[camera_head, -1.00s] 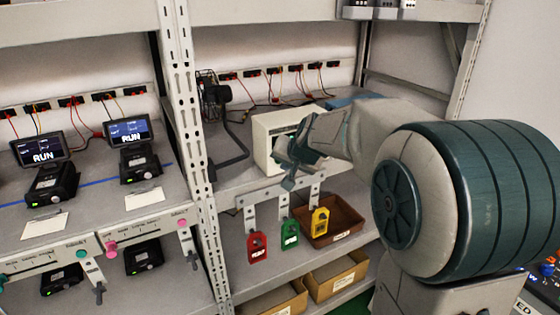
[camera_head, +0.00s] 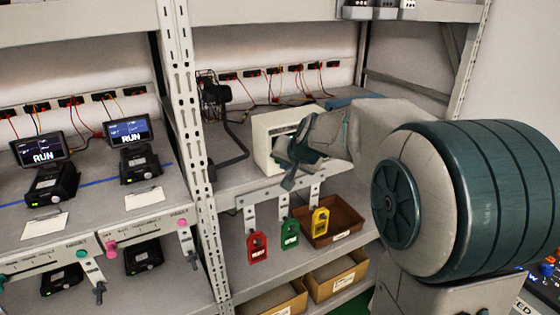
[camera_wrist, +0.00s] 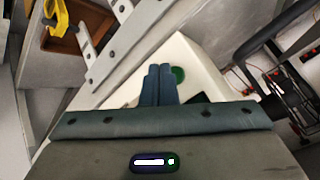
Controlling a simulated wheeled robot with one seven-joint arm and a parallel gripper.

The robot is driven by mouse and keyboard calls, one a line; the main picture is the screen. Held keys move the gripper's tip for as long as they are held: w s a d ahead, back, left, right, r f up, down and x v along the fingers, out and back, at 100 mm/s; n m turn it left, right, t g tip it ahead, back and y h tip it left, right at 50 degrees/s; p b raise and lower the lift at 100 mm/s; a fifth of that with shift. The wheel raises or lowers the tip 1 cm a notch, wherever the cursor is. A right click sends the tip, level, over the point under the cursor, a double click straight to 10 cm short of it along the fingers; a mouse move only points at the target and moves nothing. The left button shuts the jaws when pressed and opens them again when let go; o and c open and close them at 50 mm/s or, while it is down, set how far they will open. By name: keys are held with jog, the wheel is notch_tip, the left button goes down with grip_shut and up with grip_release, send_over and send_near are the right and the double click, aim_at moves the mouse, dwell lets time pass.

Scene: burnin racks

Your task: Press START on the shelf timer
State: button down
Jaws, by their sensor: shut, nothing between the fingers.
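The shelf timer is a cream-white box (camera_head: 264,150) on the right bay's shelf, partly hidden behind my gripper in the head view. In the wrist view its pale face (camera_wrist: 190,60) fills the middle, with a round green button (camera_wrist: 179,74) just right of my fingertips. My gripper (camera_wrist: 159,70) is shut and empty, its two dark fingers side by side and overlapping the button's left edge. Whether they touch the face I cannot tell. In the head view my gripper (camera_head: 290,176) is in front of the box. The button's lettering is not readable.
Red (camera_head: 257,246), green (camera_head: 290,234) and yellow (camera_head: 320,222) tags hang from the shelf edge below the timer. A rack upright (camera_head: 190,150) stands left of it. A black jointed lamp-like arm (camera_head: 232,150) is beside the timer. A brown bin (camera_head: 345,218) sits below.

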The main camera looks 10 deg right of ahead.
jog(key=shift+w, duration=0.15)
jog(key=shift+w+a, duration=0.1)
jog(key=shift+w, duration=0.15)
jog(key=shift+w+a, duration=0.15)
jog(key=shift+w, duration=0.2)
dwell(0.6)
dwell(0.3)
jog(key=shift+s+d+b, duration=0.25)
jog(key=shift+s+b, duration=0.2)
jog(key=shift+s, duration=0.35)
jog(key=s+b, duration=0.1)
jog(key=s+d+b, duration=0.1)
jog(key=s, duration=0.1)
jog(key=s+b, duration=0.1)
jog(key=shift+s+d, duration=0.3)
jog(key=shift+s, duration=0.05)
